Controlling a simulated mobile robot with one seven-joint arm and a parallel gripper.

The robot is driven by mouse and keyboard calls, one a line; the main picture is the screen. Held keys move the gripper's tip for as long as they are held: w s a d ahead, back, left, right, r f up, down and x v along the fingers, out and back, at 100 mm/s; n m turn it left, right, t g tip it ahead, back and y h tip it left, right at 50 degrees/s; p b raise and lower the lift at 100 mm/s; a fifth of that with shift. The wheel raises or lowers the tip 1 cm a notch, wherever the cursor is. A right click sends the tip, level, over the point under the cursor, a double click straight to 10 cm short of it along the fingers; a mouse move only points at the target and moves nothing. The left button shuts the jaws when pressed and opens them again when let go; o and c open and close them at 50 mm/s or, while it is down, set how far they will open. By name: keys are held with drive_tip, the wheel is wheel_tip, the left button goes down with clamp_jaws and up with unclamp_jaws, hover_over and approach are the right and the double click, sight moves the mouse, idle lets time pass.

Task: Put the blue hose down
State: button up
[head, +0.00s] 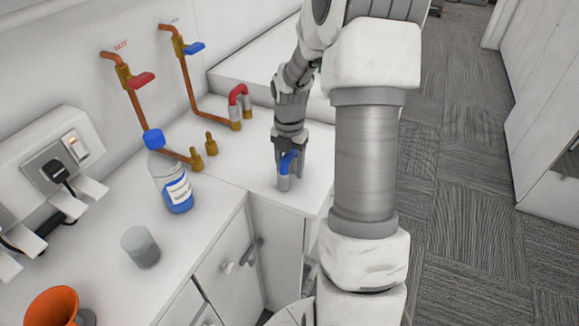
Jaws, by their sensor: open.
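The blue hose (287,163) is a short curved blue piece with grey ends. It stands on the white counter near its front corner, and its grey end (283,183) appears to rest on the surface. My gripper (290,160) points down directly over the hose, with its fingers around or beside it. The jaws are open. The fingers partly hide the hose, and I cannot tell whether they touch it.
A red hose (238,95) stands on brass fittings at the copper pipes. Two bare brass fittings (211,144) stand left of my gripper. A bottle (170,180), a grey cup (140,247) and an orange funnel-like object (52,307) occupy the left counter.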

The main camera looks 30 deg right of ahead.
wheel_tip(320, 180, up, 12)
drive_tip(key=shift+f+p, duration=0.15)
drive_tip(key=shift+p, duration=0.35)
drive_tip(key=shift+a, duration=0.15)
drive_tip(key=s+a+r+m+t+h, duration=0.1)
drive_tip(key=s+a+r+m+t, duration=0.15)
drive_tip(key=a+r+m, duration=0.3)
drive_tip(key=s+a+r+m+t, duration=0.1)
drive_tip(key=s+a+r+m, duration=0.3)
drive_tip(key=a+r+m, duration=0.15)
drive_tip(key=s+a+m+t+y, duration=0.1)
drive_tip(key=s+a+m, duration=0.4)
drive_tip(key=s+m, duration=0.7)
drive_tip(key=shift+s+a+f+m+t, duration=0.15)
drive_tip(key=shift+a+m+t, duration=0.35)
drive_tip(key=shift+m, duration=0.4)
